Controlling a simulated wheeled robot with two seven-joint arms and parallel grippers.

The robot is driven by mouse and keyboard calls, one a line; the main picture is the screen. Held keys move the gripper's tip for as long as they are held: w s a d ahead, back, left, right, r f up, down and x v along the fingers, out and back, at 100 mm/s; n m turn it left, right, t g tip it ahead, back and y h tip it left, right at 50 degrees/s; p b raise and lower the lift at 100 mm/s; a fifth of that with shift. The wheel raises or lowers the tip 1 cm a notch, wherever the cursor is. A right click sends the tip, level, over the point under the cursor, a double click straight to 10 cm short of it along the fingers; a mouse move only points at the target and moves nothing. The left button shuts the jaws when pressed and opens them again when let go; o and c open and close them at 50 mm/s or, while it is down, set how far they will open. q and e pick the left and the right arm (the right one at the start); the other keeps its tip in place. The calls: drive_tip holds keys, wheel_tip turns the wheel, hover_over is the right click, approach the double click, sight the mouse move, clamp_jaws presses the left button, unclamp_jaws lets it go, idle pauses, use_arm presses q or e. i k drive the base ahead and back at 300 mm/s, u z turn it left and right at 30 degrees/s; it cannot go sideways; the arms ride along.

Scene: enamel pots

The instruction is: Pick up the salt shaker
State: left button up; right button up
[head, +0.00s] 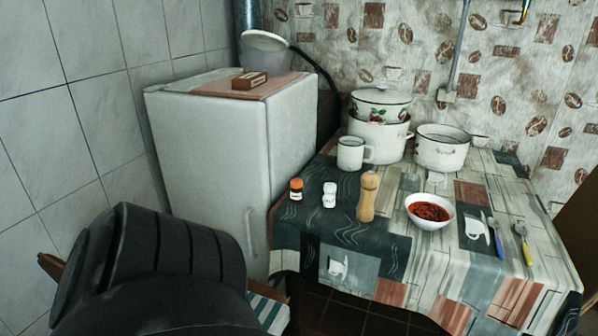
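A small white shaker (329,195), which looks like the salt shaker, stands upright near the front left of the table (415,262). A small jar with an orange-red cap (296,188) stands just left of it, a little apart. A tall wooden mill (367,196) stands upright to its right, also apart. Nothing hides the white shaker. A big dark link of my arm fills the lower left of the head view, but neither of my grippers shows.
Behind the shakers are a white mug (352,153), stacked pots (378,138) and another pot (441,149). A bowl of red food (429,211) and cutlery (523,243) are to the right. A white fridge (208,150) stands left of the table, and a chair (268,308) below.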

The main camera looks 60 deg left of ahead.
sight(330, 189)
drive_tip(key=u, duration=1.25)
drive_tip(key=i, duration=0.15)
drive_tip(key=u, duration=0.05)
